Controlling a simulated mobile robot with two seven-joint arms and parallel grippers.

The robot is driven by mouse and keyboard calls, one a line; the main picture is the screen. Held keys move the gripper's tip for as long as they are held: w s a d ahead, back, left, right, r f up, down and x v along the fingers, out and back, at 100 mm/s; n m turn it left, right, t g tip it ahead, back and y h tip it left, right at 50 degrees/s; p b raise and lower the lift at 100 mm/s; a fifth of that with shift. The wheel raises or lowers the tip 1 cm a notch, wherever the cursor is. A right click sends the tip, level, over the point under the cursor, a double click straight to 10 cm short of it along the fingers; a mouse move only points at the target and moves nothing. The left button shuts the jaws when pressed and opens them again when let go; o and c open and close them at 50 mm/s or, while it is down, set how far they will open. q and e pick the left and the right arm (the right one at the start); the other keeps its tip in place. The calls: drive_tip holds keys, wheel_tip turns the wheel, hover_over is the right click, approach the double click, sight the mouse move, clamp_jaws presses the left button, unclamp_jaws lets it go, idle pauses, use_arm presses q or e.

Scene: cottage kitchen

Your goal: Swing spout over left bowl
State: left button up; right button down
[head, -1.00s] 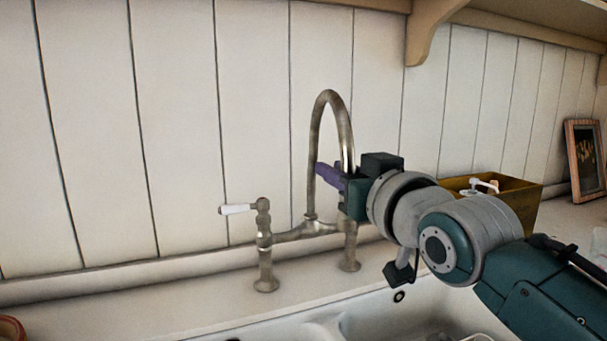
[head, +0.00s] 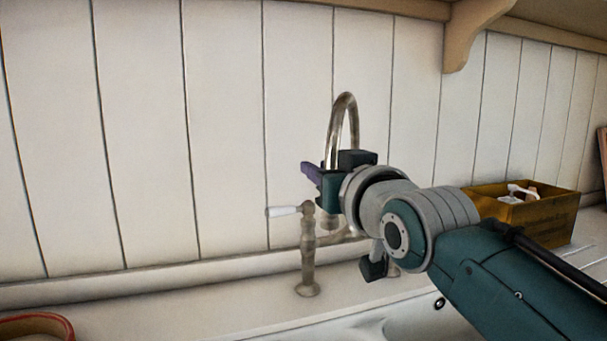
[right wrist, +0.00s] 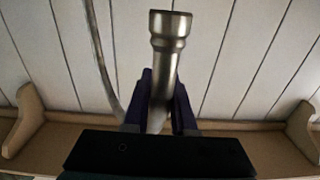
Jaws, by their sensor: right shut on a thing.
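The metal tap's arched spout (head: 345,98) rises in front of the panelled wall. My right gripper (head: 311,173) is shut on the spout's downward end, above its outlet. In the right wrist view the spout's end (right wrist: 168,50) lies between the two purple fingers (right wrist: 160,100), with its outlet sticking out past them. In the head view the gripper stands above the tap's left pillar (head: 308,262). My wrist hides the spout's base and the right pillar. The white sink (head: 395,322) shows only in part at the bottom; its bowls are mostly out of frame. My left gripper is not in view.
A white-tipped lever (head: 284,211) points left from the left pillar, below my right gripper. A wooden box (head: 535,218) with small things in it stands on the counter behind my arm. A red-rimmed thing (head: 38,326) shows at bottom left. The counter between is clear.

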drive_tip(key=shift+d+f, duration=0.3)
drive_tip(key=shift+d, duration=0.05)
drive_tip(key=c, duration=1.2)
unclamp_jaws()
drive_tip(key=shift+w, duration=0.1)
drive_tip(key=shift+o, duration=1)
drive_tip(key=shift+r, duration=0.1)
drive_tip(key=shift+o, duration=1.2)
drive_tip(key=shift+a+r, duration=0.1)
drive_tip(key=shift+r, duration=0.05)
drive_tip(key=v, duration=1)
drive_tip(key=shift+p, duration=0.3)
drive_tip(key=shift+a, duration=0.1)
